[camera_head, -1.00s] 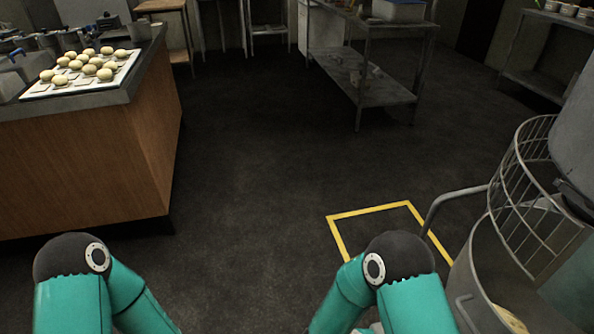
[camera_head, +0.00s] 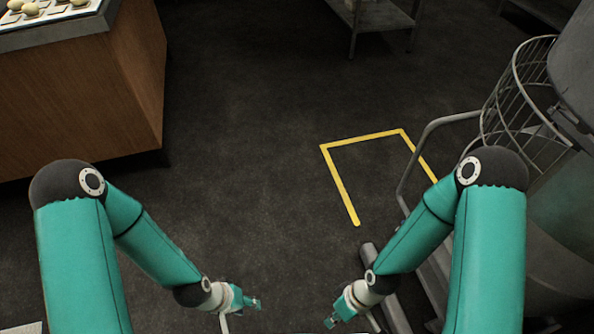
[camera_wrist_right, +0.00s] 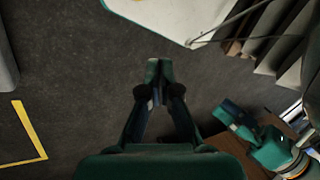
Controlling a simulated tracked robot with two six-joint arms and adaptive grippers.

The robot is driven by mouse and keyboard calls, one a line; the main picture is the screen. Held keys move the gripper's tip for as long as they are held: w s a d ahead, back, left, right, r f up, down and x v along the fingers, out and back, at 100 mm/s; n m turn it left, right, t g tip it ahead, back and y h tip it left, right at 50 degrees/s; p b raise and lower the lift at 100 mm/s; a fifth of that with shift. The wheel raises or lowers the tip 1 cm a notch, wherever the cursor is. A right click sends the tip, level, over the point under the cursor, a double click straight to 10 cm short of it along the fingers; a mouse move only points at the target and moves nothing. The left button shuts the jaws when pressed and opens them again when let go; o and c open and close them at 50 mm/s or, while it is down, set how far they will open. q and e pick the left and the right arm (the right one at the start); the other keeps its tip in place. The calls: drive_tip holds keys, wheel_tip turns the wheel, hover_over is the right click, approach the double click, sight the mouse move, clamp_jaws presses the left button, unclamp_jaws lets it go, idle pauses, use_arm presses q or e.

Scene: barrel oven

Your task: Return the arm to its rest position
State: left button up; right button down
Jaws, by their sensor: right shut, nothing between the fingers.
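My two teal arms reach down into the head view. My left gripper (camera_head: 252,303) hangs over the dark floor at the bottom centre, pointing right. How far its fingers are apart is too small to tell. My right gripper (camera_head: 331,322) is to its right, pointing down and left towards it, with a gap between the two. In the right wrist view my right gripper (camera_wrist_right: 160,70) has its fingertips together and nothing between them. A teal part of my other arm shows at the right of that view.
A wooden counter (camera_head: 95,95) with a tray of dough balls (camera_head: 30,9) stands at the left. A large mixer with a wire guard (camera_head: 528,95) stands close beside my right arm. A yellow floor marking (camera_head: 340,185) lies ahead. The middle floor is clear.

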drive_tip(key=w+d+m+t, duration=0.3)
drive_tip(key=w+m, duration=0.1)
drive_tip(key=m, duration=0.6)
use_arm(q)
wheel_tip(320, 180, up, 22)
drive_tip(key=p, duration=2.2)
use_arm(e)
wheel_tip(320, 180, up, 22)
drive_tip(key=n, duration=0.1)
drive_tip(key=shift+s, duration=0.15)
drive_tip(key=shift+a+f, duration=0.1)
drive_tip(key=shift+a, duration=0.05)
